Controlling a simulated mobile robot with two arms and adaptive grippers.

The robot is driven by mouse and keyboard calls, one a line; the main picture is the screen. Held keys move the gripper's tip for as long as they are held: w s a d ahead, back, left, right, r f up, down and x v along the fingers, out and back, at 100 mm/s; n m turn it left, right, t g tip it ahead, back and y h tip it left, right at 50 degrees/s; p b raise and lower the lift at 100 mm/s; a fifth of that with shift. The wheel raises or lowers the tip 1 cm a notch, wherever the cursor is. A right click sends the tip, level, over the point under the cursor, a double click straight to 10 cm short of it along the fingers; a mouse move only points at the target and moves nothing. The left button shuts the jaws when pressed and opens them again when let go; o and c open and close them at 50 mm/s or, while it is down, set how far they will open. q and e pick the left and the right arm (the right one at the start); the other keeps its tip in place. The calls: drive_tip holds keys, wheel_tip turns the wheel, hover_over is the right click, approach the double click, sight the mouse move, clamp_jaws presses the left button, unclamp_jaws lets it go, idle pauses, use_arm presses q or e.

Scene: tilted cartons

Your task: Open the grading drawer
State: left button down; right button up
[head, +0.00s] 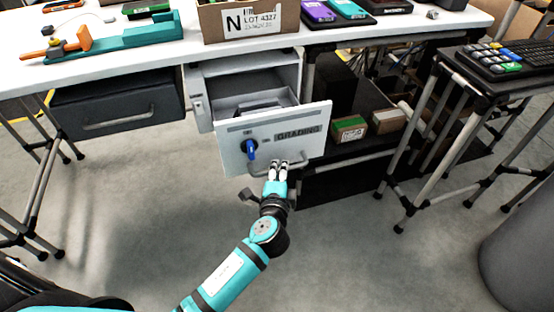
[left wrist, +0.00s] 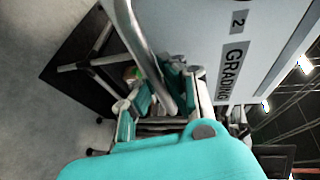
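The grading drawer (head: 285,135) is a light grey drawer under the bench with a "GRADING" label on its front. It stands pulled out and its inside shows from above. A blue key or knob (head: 250,150) sits at a round lock on the left of its front. My left gripper (head: 278,168) is at the bar handle (head: 262,170) low on the front. In the left wrist view, the handle bar (left wrist: 150,55) passes between the gripper's fingers (left wrist: 160,95), which look closed around it. My right gripper is not in view.
The white workbench (head: 150,62) is above, with a carton (head: 240,22) marked N on it. A dark closed drawer (head: 118,105) hangs to the left. A lower shelf with small boxes (head: 348,130) and a keyboard stand (head: 480,80) are right. The floor in front is clear.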

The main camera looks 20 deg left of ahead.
use_arm(q)
drive_tip(key=shift+s+d+f, duration=0.15)
drive_tip(key=shift+s+d, duration=0.35)
drive_tip(key=shift+s, duration=0.35)
drive_tip(key=c, duration=1.4)
unclamp_jaws()
drive_tip(key=v, duration=1.2)
